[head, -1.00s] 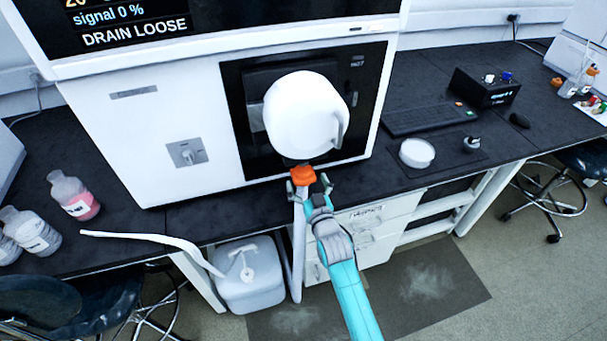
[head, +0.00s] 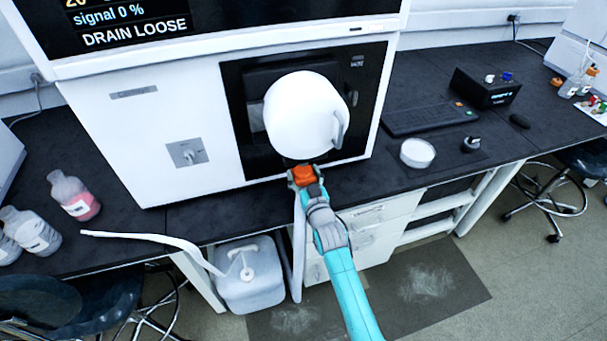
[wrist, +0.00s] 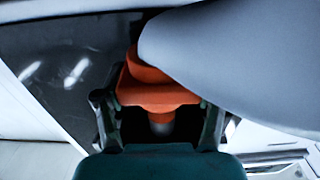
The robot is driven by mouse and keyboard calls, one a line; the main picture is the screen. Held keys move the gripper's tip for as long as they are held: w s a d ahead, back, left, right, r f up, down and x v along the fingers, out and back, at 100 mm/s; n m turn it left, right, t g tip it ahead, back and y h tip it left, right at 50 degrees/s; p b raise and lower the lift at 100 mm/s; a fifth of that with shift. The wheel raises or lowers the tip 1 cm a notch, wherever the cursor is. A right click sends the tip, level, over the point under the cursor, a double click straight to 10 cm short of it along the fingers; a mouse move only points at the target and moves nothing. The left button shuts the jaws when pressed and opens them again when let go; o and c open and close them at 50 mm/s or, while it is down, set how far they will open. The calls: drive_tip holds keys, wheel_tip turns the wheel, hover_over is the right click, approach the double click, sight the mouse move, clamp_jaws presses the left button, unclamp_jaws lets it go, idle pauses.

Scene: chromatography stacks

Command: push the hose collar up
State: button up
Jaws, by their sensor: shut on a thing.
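The orange hose collar (head: 305,174) sits just below the rounded white vessel (head: 303,115) on the front of the machine. My gripper (head: 305,183) is shut on the collar, with a finger on either side of it. In the wrist view the orange collar (wrist: 155,92) lies between the two dark fingers, with a short pale hose piece (wrist: 161,122) below it. The pale hose (head: 298,240) hangs down below my gripper. The machine's screen (head: 110,25) reads "DRAIN LOOSE" and "signal 0 %".
A second white tube (head: 150,238) runs along the bench edge to a white jug (head: 250,280) under the bench. A white round dish (head: 417,152) and a keyboard (head: 430,118) lie to the right. Bottles (head: 75,196) stand at the left.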

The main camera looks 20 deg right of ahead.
sight(305, 167)
drive_tip(key=shift+r, duration=2.6)
drive_tip(key=o, duration=1.7)
drive_tip(key=shift+f, duration=0.1)
drive_tip(key=shift+s, duration=0.2)
drive_tip(key=s, duration=1.1)
drive_tip(key=shift+s, duration=0.3)
